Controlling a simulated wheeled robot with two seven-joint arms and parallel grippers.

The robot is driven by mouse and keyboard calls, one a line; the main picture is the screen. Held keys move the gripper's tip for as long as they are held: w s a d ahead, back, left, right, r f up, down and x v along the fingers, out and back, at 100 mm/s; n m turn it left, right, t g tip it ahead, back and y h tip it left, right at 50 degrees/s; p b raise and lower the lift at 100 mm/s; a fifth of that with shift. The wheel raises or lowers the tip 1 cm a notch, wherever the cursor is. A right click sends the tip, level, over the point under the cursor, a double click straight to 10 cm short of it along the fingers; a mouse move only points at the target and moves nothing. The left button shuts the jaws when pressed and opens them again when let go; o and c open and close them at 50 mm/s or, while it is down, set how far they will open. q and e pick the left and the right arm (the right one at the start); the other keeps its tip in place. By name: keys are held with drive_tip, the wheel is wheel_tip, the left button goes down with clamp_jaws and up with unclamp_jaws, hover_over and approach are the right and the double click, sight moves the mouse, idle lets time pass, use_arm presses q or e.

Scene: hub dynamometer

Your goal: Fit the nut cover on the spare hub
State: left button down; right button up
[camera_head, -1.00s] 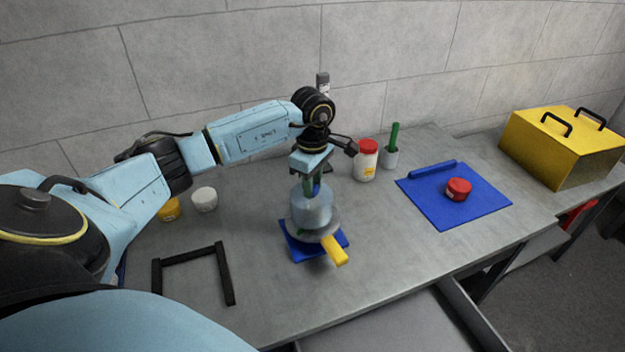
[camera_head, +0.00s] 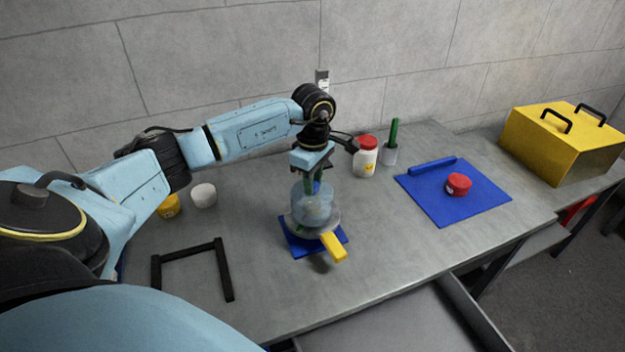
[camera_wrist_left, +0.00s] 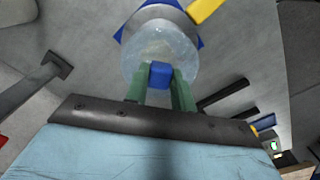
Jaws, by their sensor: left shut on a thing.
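The nut cover, a clear dome (camera_head: 312,207), is under my left gripper (camera_head: 313,185). In the left wrist view, my left gripper (camera_wrist_left: 160,76) has its green fingers shut on the cover's blue knob (camera_wrist_left: 160,73), with the clear dome (camera_wrist_left: 158,45) beyond. The spare hub seems to be the grey round disc (camera_head: 328,228) with a yellow block (camera_head: 333,247) at its front right; both lie over a small blue mat (camera_head: 299,244). The cover stands upright over the disc and hides its middle. I cannot tell whether they touch. My right gripper is not in view.
A black open frame (camera_head: 190,257) lies at front left. White (camera_head: 204,195) and yellow (camera_head: 169,206) pots stand behind it. A red-lidded jar (camera_head: 365,160) and a cup with a green stick (camera_head: 390,153) stand behind right. A blue sheet (camera_head: 440,205) bears a red puck (camera_head: 459,184).

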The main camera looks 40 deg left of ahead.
use_arm(q)
drive_tip(key=shift+f+b, duration=0.55)
drive_tip(key=shift+f, duration=0.05)
idle(0.7)
drive_tip(key=c, duration=1.5)
unclamp_jaws()
drive_tip(key=shift+o, duration=0.2)
drive_tip(key=shift+r, duration=0.1)
wheel_tip(320, 180, up, 11)
drive_tip(key=p, duration=0.7)
